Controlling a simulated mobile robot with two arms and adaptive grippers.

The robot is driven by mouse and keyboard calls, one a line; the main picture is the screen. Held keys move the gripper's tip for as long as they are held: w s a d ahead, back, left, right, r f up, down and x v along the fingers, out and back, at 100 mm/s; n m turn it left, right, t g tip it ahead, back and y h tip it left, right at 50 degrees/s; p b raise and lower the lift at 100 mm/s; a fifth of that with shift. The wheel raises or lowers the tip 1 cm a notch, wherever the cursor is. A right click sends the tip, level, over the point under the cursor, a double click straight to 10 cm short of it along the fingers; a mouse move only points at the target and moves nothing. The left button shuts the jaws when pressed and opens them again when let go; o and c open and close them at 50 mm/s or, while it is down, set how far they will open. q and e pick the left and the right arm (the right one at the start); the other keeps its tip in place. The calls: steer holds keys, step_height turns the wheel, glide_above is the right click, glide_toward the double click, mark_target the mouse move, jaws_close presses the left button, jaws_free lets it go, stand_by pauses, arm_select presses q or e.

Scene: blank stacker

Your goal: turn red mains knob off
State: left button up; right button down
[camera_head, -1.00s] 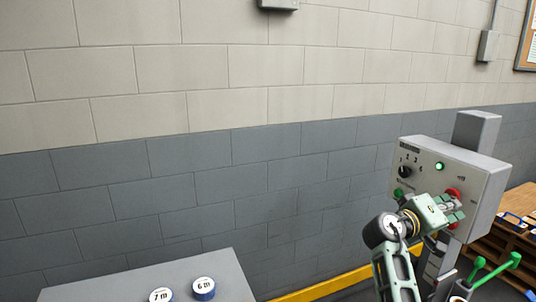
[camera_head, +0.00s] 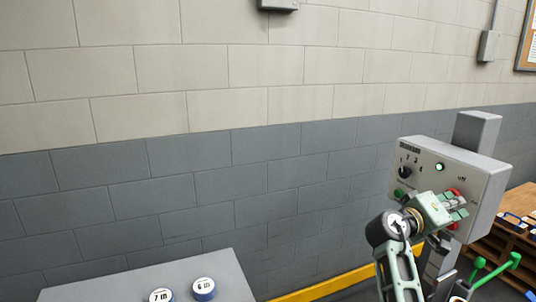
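The red mains knob (camera_head: 455,191) is on the right part of the grey control box's front face. Only bits of red show above and below my gripper; the rest is hidden, so its setting cannot be read. My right gripper (camera_head: 459,208), pale green, is right at the knob with its fingers in front of it. A grey part shows between the fingers. Whether they are closed on the knob cannot be told. My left gripper is not in view.
The control box (camera_head: 480,185) also bears a black selector knob (camera_head: 404,172), a lit green lamp (camera_head: 440,167) and a green button (camera_head: 399,194). Green-knobbed levers (camera_head: 515,259) stand below right. A grey surface with blue-rimmed round pieces (camera_head: 204,289) is at lower left.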

steer(key=v, duration=0.2)
steer(key=s+v, duration=0.1)
steer(key=v, duration=0.2)
steer(key=shift+s+d+f, duration=0.1)
steer(key=shift+f, duration=0.1)
stand_by(0.3)
steer(key=w+d+f+n+t, duration=0.2)
steer(key=w+d+t, duration=0.1)
steer(key=d+t, duration=0.1)
steer(key=shift+w+d+f+n+y, duration=0.3)
steer(key=shift+w+d+f+y, duration=0.1)
steer(key=shift+d, duration=0.05)
stand_by(0.7)
steer(key=shift+r, duration=0.2)
stand_by(0.4)
